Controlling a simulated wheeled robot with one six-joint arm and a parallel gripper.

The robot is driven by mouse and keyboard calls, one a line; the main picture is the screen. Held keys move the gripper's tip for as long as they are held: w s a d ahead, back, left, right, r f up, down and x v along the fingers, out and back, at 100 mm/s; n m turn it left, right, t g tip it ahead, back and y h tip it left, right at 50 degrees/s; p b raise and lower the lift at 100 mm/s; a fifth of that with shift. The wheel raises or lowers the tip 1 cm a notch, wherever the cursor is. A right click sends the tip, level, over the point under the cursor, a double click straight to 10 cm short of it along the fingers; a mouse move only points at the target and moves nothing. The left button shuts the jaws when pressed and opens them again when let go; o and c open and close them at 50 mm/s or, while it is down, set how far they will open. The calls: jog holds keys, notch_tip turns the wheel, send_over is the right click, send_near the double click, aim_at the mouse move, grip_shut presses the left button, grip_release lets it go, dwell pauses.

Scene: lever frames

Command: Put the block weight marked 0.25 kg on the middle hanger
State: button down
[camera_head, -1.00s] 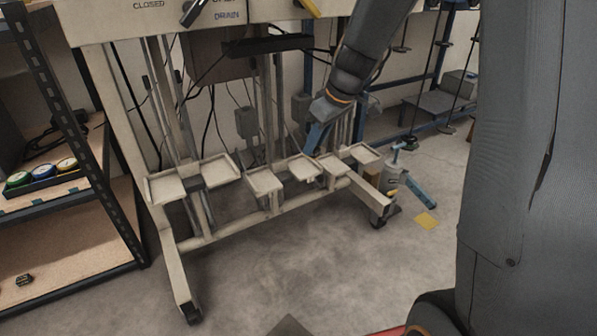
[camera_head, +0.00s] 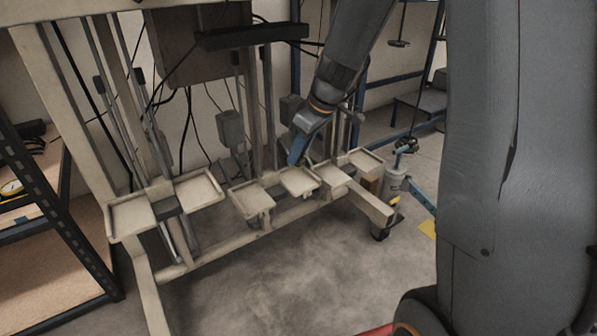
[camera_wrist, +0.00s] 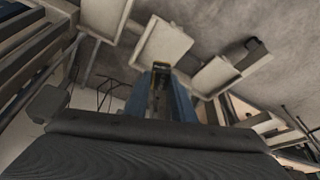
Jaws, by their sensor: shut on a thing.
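My gripper (camera_head: 294,160) reaches down with its blue fingers just above a beige tray (camera_head: 300,182) near the middle of the frame's row of trays. In the wrist view the blue fingers (camera_wrist: 161,76) are shut on a small dark block (camera_wrist: 161,68), which has a pale mark at its top edge. The mark is too small to read, and the fingers hide most of the block. A tray (camera_wrist: 164,44) lies just beyond the fingertips. I cannot tell whether the block touches it. No hanger can be told by a label.
More beige trays stand to the left (camera_head: 131,216) and right (camera_head: 366,161). Upright rods and a dark bar (camera_head: 250,36) are behind. A shelf rack (camera_head: 60,240) stands at far left, and a grey cylinder (camera_head: 394,186) at right. The concrete floor in front is clear.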

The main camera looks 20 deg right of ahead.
aim_at(303, 161)
jog(key=shift+f+b, duration=1.15)
jog(key=shift+f, duration=1.35)
jog(key=shift+f, duration=0.1)
jog(key=c, duration=1.5)
grip_release()
jog(key=p+v, duration=0.5)
jog(key=v, duration=0.7)
jog(key=shift+d, duration=0.1)
